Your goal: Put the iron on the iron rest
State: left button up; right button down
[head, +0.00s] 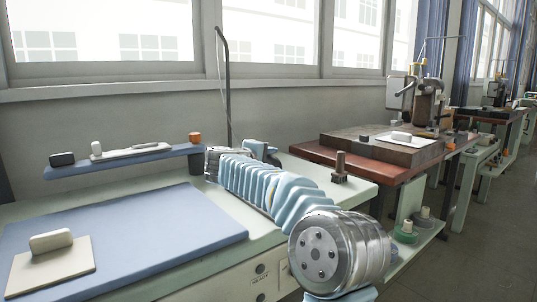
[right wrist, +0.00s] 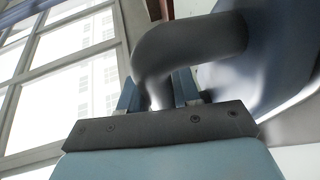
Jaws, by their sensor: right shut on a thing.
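My right arm reaches in from the lower right of the head view, and its far end hides most of what it holds there. In the right wrist view my right gripper (right wrist: 158,92) is shut on the thick, dark, curved handle (right wrist: 190,45) of what looks like the iron. A smooth blue-grey metallic body (right wrist: 280,65) shows beside the handle, cut off by the picture edge. I cannot make out the iron clearly in the head view. No iron rest can be told for certain; a beige plate (head: 70,268) carrying a beige block (head: 51,241) lies at front left. My left gripper is not in view.
A blue pad (head: 150,225) covers much of the pale green bench. A raised blue shelf (head: 75,172) at the back holds small items, including an orange block (head: 195,138). A thin dark pole (head: 226,90) stands behind my arm. A brown peg (head: 340,165) stands right of it.

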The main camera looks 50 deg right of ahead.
jog(key=shift+r, duration=0.1)
jog(key=c, duration=0.8)
grip_release()
jog(key=shift+a, duration=0.45)
jog(key=b+v, duration=0.1)
jog(key=v, duration=1)
jog(key=shift+s+a+r, duration=0.1)
